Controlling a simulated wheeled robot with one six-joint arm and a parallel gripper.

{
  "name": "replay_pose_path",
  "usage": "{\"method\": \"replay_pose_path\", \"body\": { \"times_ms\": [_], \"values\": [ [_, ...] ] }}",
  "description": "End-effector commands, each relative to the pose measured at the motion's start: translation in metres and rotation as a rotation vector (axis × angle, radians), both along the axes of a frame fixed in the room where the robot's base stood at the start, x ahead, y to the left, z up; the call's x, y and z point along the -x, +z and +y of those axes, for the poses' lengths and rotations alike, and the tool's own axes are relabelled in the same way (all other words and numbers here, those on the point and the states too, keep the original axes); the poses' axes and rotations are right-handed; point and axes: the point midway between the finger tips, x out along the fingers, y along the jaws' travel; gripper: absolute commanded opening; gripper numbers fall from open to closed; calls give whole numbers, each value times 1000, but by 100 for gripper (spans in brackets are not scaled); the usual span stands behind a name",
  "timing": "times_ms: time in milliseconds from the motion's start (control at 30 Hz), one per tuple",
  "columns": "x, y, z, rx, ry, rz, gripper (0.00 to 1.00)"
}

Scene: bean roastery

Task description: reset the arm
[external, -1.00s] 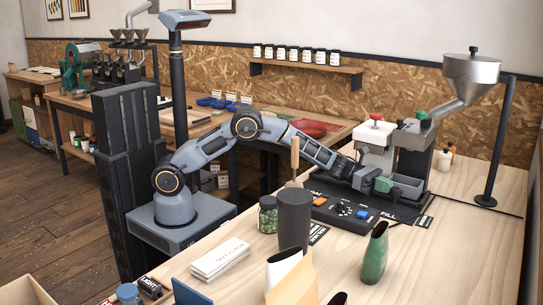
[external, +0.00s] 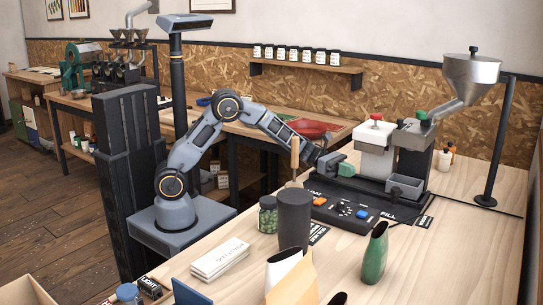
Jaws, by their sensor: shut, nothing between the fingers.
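My gripper (external: 345,169) is at the end of my raised, bent arm, in the middle right of the external view. It is shut and empty, held above the left rear part of the black filling station (external: 338,212). A white container with a red knob (external: 375,148) stands just behind and right of my gripper.
A steel hopper (external: 471,75) on a black stand rises at the right. A dark cylinder (external: 294,218), a jar of green beans (external: 268,214), a green pouch (external: 375,252) and a stack of white bags (external: 220,259) stand or lie on the front table. A wall shelf (external: 308,68) holds several jars.

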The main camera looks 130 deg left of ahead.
Motion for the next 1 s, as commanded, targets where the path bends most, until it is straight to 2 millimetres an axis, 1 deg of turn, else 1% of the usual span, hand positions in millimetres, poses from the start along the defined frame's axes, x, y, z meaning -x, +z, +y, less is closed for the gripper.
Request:
{"method": "replay_pose_path", "body": {
  "times_ms": [33,67,167,200,267,300,367,400,433,467,500,567,600,667,700,800,833,900,1000],
  "values": [
    [-4,17,-11,-22,-28,-5,0],
    [-6,27,-18,-41,-50,-5,0],
    [-14,71,-57,-125,-152,-12,0],
    [-16,93,-77,-171,-205,-16,0],
    [-17,125,-111,-246,-294,-23,0],
    [-17,147,-134,-300,-352,-29,0],
    [-13,177,-167,-379,-437,-38,0],
    [-9,197,-189,-434,-493,-46,0],
    [-3,194,-208,-492,-545,-33,0],
    [9,179,-228,-582,-609,-5,0],
    [25,169,-253,-705,-696,22,0],
    [54,155,-286,-904,-835,48,0],
    [75,146,-303,-1039,-929,57,0],
    [106,132,-322,-1243,-1068,58,0],
    [126,124,-330,-1375,-1158,52,0],
    [169,107,-340,-1679,-1361,13,0],
    [180,102,-341,-1763,-1414,-2,0],
    [202,94,-339,-1939,-1528,-43,0],
    [223,86,-335,-2140,-1655,-98,0]
  ]
}}
